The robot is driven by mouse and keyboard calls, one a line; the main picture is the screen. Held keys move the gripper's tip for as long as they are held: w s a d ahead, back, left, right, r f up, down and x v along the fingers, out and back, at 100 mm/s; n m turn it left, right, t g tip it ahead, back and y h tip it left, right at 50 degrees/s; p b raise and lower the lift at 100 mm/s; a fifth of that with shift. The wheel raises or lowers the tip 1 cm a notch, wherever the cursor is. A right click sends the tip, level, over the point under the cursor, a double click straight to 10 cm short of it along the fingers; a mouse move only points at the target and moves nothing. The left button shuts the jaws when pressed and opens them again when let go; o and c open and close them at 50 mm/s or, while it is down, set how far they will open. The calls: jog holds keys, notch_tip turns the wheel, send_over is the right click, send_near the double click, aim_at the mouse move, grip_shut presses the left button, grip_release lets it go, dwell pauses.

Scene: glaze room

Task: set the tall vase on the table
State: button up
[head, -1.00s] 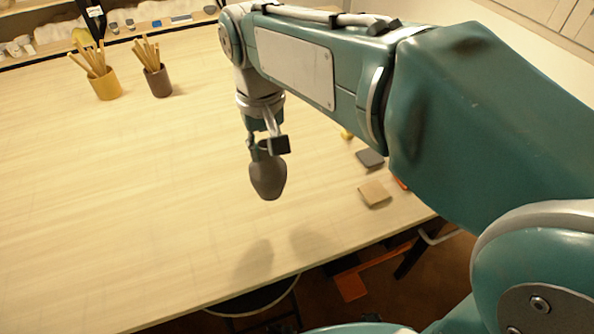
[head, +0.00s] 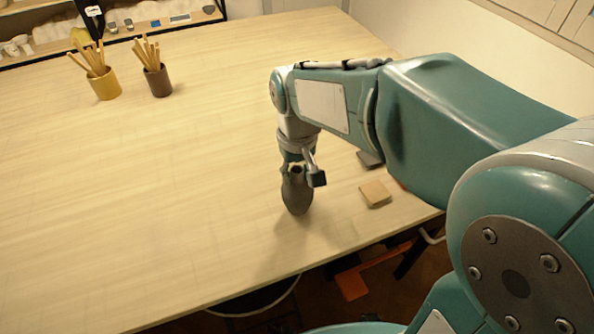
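The tall vase (head: 296,196) is dark grey with a narrow neck and a dark mouth. It looks upright on the pale wooden table (head: 180,200), near the front edge, with its shadow meeting its base. My gripper (head: 305,172) is right above it, around the neck. One dark finger pad shows to the right of the neck and looks apart from it, so the gripper appears open. The other finger is hidden.
A yellow cup (head: 105,86) and a brown cup (head: 158,83), both holding sticks, stand at the back left. A tan block (head: 375,194) and a dark grey block (head: 370,159) lie right of the vase. The table's left and middle are clear.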

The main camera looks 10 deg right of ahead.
jog(key=shift+o, duration=0.6)
jog(key=shift+d, duration=0.1)
notch_tip(320, 180, up, 12)
jog(key=s+d+f+m+t, duration=0.3)
jog(key=s+d+f+t, duration=0.2)
jog(key=s+d, duration=0.5)
jog(key=s+f, duration=0.1)
jog(key=s, duration=0.1)
jog(key=shift+s+d+t, duration=0.3)
jog(key=shift+d, duration=0.1)
dwell(0.8)
